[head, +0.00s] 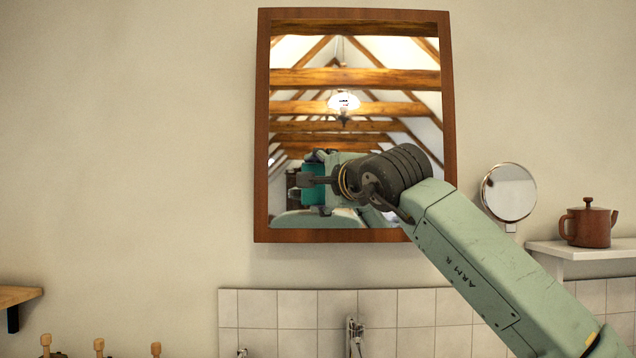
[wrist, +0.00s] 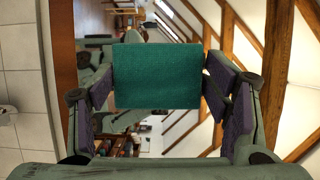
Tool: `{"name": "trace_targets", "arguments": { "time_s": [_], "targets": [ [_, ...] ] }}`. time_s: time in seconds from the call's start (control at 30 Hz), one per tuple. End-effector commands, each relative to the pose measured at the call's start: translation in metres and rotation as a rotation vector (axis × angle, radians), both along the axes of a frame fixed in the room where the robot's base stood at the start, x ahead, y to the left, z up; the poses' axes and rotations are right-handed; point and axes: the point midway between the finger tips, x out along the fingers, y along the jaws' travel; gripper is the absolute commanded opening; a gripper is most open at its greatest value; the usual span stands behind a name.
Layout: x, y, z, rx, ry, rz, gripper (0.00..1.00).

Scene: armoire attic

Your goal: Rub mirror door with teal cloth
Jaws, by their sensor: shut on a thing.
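The mirror door (head: 353,55) hangs on the wall in the head view, a tall mirror in a brown wooden frame. It reflects roof beams and a lit lamp. The mirror glass fills most of the wrist view (wrist: 185,130), with its brown frame at the left. My gripper (wrist: 158,82) is shut on the teal cloth (wrist: 157,76), a flat rectangle between the two purple-padded fingers. In the head view my wrist is in front of the mirror's lower half and hides part of it. I cannot tell whether the cloth touches the glass.
A small round mirror (head: 508,192) is on the wall right of the mirror door. A brown teapot (head: 588,222) stands on a white shelf (head: 570,250) at the right. White tiles (head: 298,305) and a tap (head: 355,335) are below. A wooden shelf (head: 18,295) is at the left.

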Motion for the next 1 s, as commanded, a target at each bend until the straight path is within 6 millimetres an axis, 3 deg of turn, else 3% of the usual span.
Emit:
{"name": "trace_targets", "arguments": {
  "time_s": [0.5,0.77,1.0],
  "targets": [
    [-0.002,-0.038,0.001,0.000,-0.001,0.000,0.48],
    [0.001,-0.033,-0.001,-0.001,-0.002,0.001,0.48],
    [0.003,-0.013,-0.001,-0.001,0.000,0.002,0.48]
  ]
}}
